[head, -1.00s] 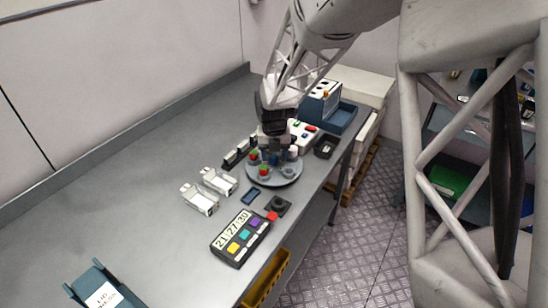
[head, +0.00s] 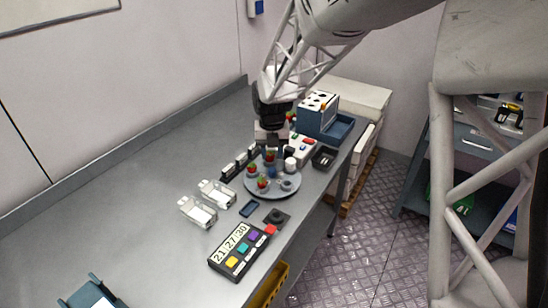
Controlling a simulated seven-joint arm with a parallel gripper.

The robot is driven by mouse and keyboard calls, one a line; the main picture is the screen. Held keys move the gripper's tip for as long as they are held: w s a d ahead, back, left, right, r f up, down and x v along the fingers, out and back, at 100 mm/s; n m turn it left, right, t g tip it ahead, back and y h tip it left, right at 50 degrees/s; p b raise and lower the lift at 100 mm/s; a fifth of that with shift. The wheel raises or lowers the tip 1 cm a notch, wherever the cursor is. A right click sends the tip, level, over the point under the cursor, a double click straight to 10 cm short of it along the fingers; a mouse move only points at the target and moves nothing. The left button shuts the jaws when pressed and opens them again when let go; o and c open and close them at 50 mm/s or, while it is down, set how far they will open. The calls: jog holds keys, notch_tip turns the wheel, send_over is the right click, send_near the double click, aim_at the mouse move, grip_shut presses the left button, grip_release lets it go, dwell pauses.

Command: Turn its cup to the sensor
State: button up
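A round grey plate (head: 252,186) holds several small cups. Cups with red berries stand at its left (head: 252,169), front (head: 263,183) and back (head: 270,157). A white cup (head: 290,164) stands at the right, a grey cup (head: 287,185) at the front right and a small blue item (head: 270,172) near the middle. My gripper (head: 273,147) points down over the plate's back edge, close to the back berry cup. Its fingertips are small and dark, so their opening and any contact are unclear. I cannot tell which item is the sensor.
A keypad box (head: 239,250) reading "21 27 30", a black knob unit (head: 276,217), a blue-framed pad (head: 249,208) and two white trays (head: 198,212) (head: 217,193) lie in front. Behind stand a dark rack (head: 240,163), black tray (head: 324,157) and blue-white machine (head: 318,113).

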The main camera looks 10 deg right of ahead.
jog(key=shift+s+r, duration=0.1)
jog(key=shift+s, duration=0.1)
jog(key=c, duration=0.5)
jog(key=shift+s+r+m, duration=0.1)
jog(key=shift+s+m, duration=0.15)
jog(key=shift+m, duration=0.25)
grip_shut()
jog(key=s+a+m+t, duration=0.2)
jog(key=s+m+t, duration=0.5)
jog(key=s+m, duration=1)
jog(key=shift+r+m+h, duration=0.3)
jog(key=shift+m+h, duration=0.1)
jog(key=shift+m, duration=3.6)
